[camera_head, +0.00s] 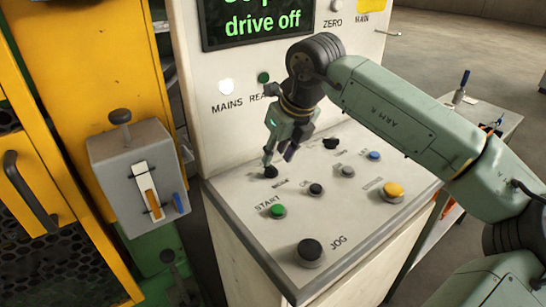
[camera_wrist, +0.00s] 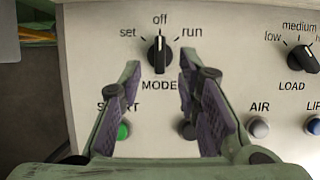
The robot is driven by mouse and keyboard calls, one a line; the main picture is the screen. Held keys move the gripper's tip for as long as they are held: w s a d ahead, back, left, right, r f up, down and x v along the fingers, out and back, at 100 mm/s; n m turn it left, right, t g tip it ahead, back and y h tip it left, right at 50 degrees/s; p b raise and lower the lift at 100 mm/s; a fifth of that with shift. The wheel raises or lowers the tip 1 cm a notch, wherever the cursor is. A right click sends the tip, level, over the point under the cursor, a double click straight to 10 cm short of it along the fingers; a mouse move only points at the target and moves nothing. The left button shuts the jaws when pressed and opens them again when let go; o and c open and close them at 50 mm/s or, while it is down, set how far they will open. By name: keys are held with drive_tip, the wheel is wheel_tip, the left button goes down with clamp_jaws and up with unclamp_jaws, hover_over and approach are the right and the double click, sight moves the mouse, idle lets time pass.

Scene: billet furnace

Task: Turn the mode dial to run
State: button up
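The mode dial (camera_wrist: 159,53) is a black knob with a pale pointer line, on the light panel with "set", "off" and "run" around it. Its line points straight up at "off"; "run" is to its upper right. In the head view the dial (camera_head: 271,172) is at the panel's back left, partly behind a finger. My gripper (camera_wrist: 160,72) is open, its two purple-padded fingers apart to the left and right of the dial's lower part, with a gap on each side. In the head view my gripper (camera_head: 278,157) points down over the dial.
The load dial (camera_wrist: 303,58) is to the right. A green start button (camera_head: 277,210), black jog button (camera_head: 310,251) and yellow button (camera_head: 393,190) are on the panel. A screen (camera_head: 262,20) reads "drive off". A grey lever box (camera_head: 138,172) stands left.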

sight(272, 166)
drive_tip(key=shift+p+x, duration=0.4)
drive_tip(key=shift+x, duration=1.7)
drive_tip(key=shift+c, duration=0.2)
clamp_jaws()
